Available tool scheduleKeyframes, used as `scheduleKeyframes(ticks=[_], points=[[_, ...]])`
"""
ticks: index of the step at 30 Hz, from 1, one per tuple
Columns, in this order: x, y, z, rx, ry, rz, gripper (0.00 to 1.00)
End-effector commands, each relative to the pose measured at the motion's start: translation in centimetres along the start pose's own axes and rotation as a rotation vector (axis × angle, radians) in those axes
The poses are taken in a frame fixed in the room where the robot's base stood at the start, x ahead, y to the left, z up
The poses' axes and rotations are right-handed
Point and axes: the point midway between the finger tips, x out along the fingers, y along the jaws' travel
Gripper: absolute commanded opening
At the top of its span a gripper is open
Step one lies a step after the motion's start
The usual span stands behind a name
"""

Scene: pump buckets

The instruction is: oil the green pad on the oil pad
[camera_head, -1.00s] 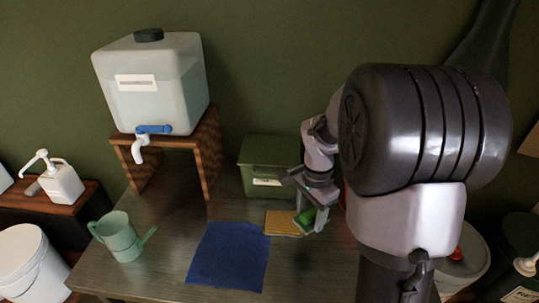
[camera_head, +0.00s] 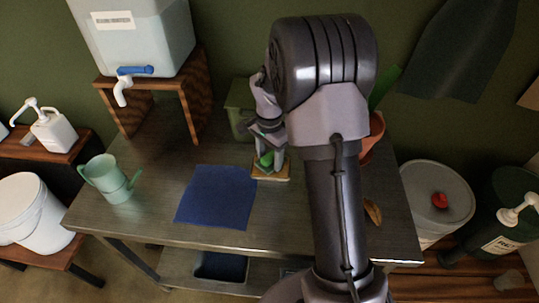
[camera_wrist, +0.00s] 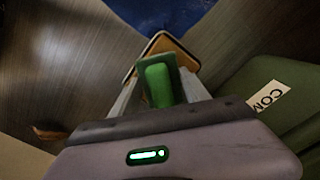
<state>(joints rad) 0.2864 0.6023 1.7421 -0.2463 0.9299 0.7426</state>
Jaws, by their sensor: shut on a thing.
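The green pad (camera_wrist: 158,82) is between the fingers of my gripper (camera_wrist: 160,92), which is shut on it. In the head view the green pad (camera_head: 266,160) shows as a small patch at the tip of my gripper (camera_head: 265,158). The oil pad (camera_head: 271,175) is a tan, flat rectangle on the metal table, directly under and around the gripper tip. In the wrist view the oil pad (camera_wrist: 166,45) shows just beyond the green pad, partly hidden by it. I cannot tell whether the two pads touch.
A blue cloth (camera_head: 216,195) lies left of the oil pad. A green jug (camera_head: 110,180) stands further left. A water tank (camera_head: 140,40) stands on a wooden stand behind. A labelled green box (camera_wrist: 278,93) is close behind the gripper. A terracotta pot (camera_head: 372,137) is to the right.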

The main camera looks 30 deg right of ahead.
Motion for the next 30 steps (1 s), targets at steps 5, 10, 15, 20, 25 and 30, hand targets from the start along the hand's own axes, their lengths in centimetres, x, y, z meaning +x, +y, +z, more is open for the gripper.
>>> scheduleKeyframes(ticks=[5,10,15,20,25,30], points=[[-0.17,0.00,-0.01,0.000,0.000,0.000,0.21],[-0.17,0.00,-0.01,0.000,0.000,0.000,0.21],[-0.16,0.00,-0.01,0.000,0.000,0.000,0.21],[-0.03,0.00,-0.01,0.000,0.000,0.000,0.21],[0.19,0.00,-0.01,0.000,0.000,0.000,0.21],[0.39,0.00,-0.01,0.000,0.000,0.000,0.21]])
